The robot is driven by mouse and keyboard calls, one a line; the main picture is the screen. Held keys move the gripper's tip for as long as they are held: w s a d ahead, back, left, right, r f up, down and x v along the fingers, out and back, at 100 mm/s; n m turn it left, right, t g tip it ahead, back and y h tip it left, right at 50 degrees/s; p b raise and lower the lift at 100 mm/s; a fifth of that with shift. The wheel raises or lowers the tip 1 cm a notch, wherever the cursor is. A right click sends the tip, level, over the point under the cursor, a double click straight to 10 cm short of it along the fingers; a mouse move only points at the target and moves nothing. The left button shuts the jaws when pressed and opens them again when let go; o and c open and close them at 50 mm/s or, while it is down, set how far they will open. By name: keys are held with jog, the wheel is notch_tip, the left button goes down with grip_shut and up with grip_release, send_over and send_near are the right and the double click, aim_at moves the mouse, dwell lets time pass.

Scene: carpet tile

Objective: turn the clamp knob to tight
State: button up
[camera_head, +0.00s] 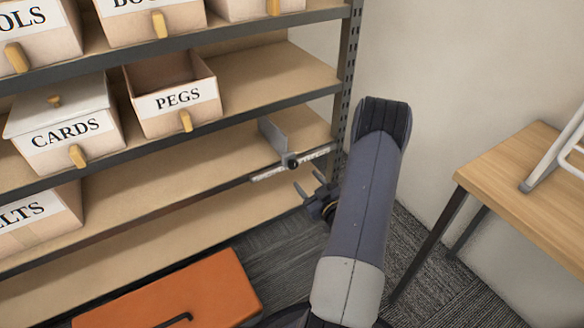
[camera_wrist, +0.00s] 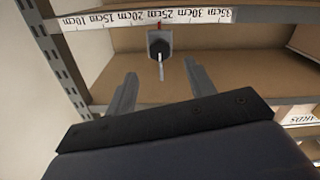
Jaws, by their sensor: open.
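The clamp knob (camera_head: 292,161) is a small dark knob at the shelf's front edge, beside a grey upright divider plate (camera_head: 272,136). In the wrist view the knob (camera_wrist: 159,46) is dark and faceted, with a white pointer line towards the picture's bottom and a red mark above it. A white centimetre scale (camera_wrist: 90,20) runs along the shelf edge behind it; the knob is near the 25 cm mark. My gripper (camera_head: 309,183) is open and empty, in front of and apart from the knob. Its fingers (camera_wrist: 162,88) stand on either side of the knob's line.
A perforated post (camera_head: 347,75) stands close to the knob's right. An orange box (camera_head: 170,295) is on the floor in front. A wooden table (camera_head: 530,185) is at the right. The shelf around the divider is bare.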

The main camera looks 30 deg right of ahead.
aim_at(294, 167)
jog(key=w, duration=0.5)
jog(key=w+b, duration=0.1)
jog(key=w, duration=0.2)
jog(key=shift+d, duration=0.25)
jog(key=c, duration=1)
